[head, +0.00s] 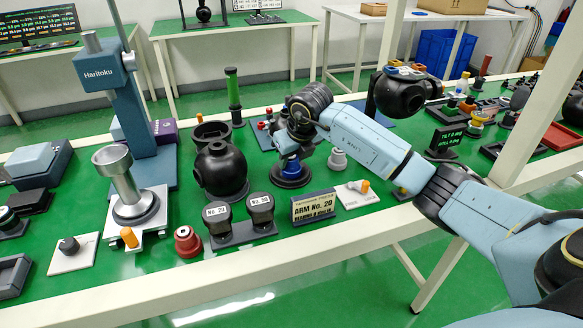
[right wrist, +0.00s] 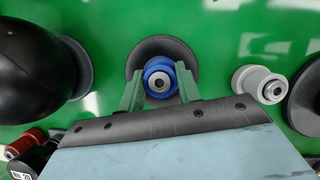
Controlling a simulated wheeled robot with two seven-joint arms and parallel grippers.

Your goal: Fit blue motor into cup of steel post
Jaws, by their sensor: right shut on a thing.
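The blue motor (head: 291,166) stands on a dark round base (head: 290,180) near the middle of the table. My right gripper (head: 287,152) reaches down over it from the right. In the right wrist view the motor (right wrist: 159,65) shows as a blue ring with a grey hub, and my right gripper's green fingers (right wrist: 160,85) are shut on its two sides. The dark base (right wrist: 162,44) is behind it. The steel post (head: 126,190) stands upright to the left, its wide cup (head: 113,156) open at the top. My left gripper is not in view.
A black ball-shaped housing (head: 220,170) stands between the post and my right gripper. Two labelled black parts (head: 238,217) and an ARM No. 20 sign (head: 313,205) are in front. A blue Haritoku press (head: 105,70) rises behind the post. A grey part (head: 337,158) is just right.

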